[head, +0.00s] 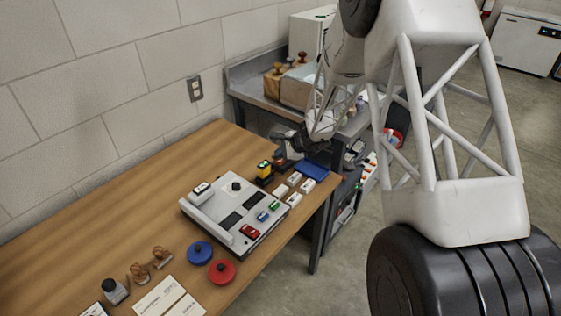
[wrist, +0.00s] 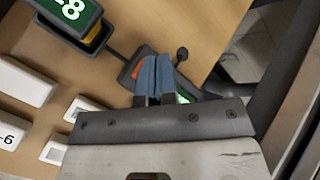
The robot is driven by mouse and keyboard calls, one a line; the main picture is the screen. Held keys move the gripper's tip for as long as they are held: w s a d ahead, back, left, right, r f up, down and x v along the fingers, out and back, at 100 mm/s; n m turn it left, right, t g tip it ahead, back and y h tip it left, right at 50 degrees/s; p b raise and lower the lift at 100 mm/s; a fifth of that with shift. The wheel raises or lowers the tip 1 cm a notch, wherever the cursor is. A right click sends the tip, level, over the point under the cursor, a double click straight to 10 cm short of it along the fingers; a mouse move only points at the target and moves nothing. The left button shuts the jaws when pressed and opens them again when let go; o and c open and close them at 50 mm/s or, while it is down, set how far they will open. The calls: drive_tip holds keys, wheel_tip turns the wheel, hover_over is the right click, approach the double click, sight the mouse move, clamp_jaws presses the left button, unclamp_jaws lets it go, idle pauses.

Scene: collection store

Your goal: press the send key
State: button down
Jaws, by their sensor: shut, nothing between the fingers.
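My gripper (head: 294,147) is shut and empty at the far end of the wooden table, beyond the grey-white console. In the wrist view its blue fingertips (wrist: 154,74) are together over a dark item with orange and green parts (wrist: 185,97). The fingers hide much of that item, and I cannot tell if they touch it. The console (head: 226,207) carries a red key (head: 250,231), a green key (head: 275,206) and a blue key (head: 262,216). No key label is legible, so I cannot tell which is the send key.
A yellow and black stamp (head: 264,173) stands beside the gripper; it also shows in the wrist view (wrist: 90,35). Several white blocks (head: 294,199) and a blue pad (head: 311,170) lie near the right edge. Blue (head: 199,252) and red (head: 222,271) round lids lie in front.

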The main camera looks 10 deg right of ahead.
sight(281, 161)
drive_tip(key=shift+f, duration=0.85)
idle(1.6)
drive_tip(key=shift+r, duration=0.85)
drive_tip(key=shift+r, duration=2.5)
